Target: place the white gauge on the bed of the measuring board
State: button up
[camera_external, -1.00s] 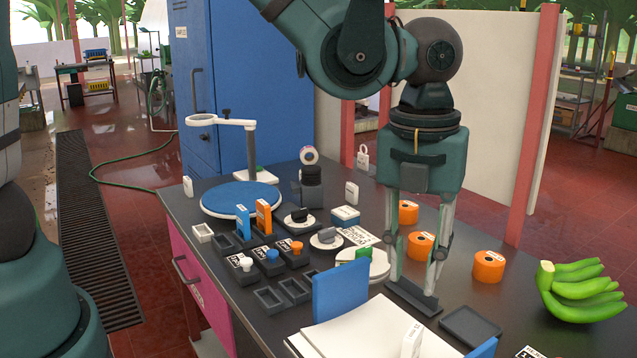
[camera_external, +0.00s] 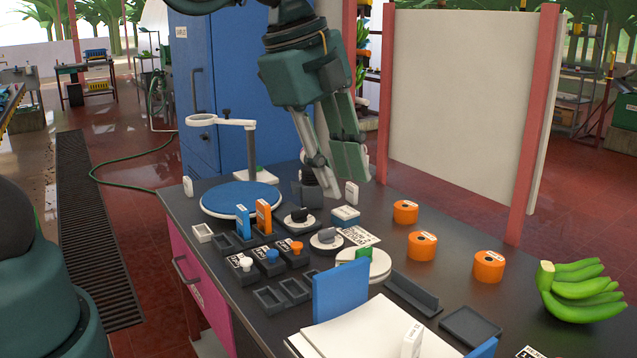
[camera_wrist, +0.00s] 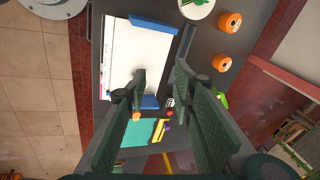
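The measuring board has a white bed (camera_external: 375,335) and a blue upright plate (camera_external: 340,290) at its far end; the bed also shows in the wrist view (camera_wrist: 125,55). A small white upright block (camera_external: 412,340) appears over the bed, its foot near the picture's bottom edge. Another white upright block (camera_external: 352,190) stands at the back of the table, just below my gripper (camera_external: 342,180). I cannot tell which block is the gauge. My gripper is tilted above the back of the table; in the wrist view its fingers (camera_wrist: 160,78) are apart with nothing held between them.
A black rail (camera_external: 412,293) and an empty dark tray (camera_external: 472,327) lie right of the board. Orange rolls (camera_external: 421,246) and green bananas (camera_external: 580,290) are on the right. A blue round stand (camera_external: 240,200) and small black holders (camera_external: 270,300) fill the left.

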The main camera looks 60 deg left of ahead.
jog(key=s+a+r+n+t, duration=0.3)
jog(key=s+a+r+n, duration=0.2)
jog(key=s+a+n, duration=0.3)
jog(key=shift+s+a+n+t+y, duration=0.35)
jog(key=shift+a+n, duration=1.3)
jog(key=shift+n, duration=2.05)
dwell(1.7)
